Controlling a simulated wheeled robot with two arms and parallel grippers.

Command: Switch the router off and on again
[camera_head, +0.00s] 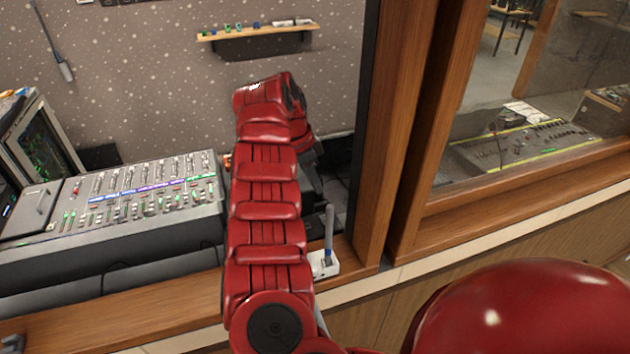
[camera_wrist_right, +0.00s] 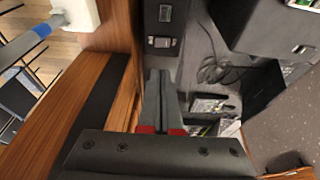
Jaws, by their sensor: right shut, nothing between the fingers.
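The router, a white box (camera_head: 325,264) with an upright blue-grey antenna, stands on the wooden sill just right of my right arm. Its white body also shows at the top left of the right wrist view (camera_wrist_right: 82,12). My right gripper (camera_head: 318,185) reaches past the sill, mostly hidden behind the red arm. In the right wrist view its fingers (camera_wrist_right: 160,78) are shut and empty, pointing at a dark panel (camera_wrist_right: 164,22) with a small switch-like part (camera_wrist_right: 161,42). I cannot tell whether they touch it. A dark grey piece (camera_head: 12,342) in the bottom left corner may be my left gripper.
A wooden window post (camera_head: 395,130) rises close on the right. Loose cables (camera_wrist_right: 215,70) lie right of the gripper in the wrist view.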

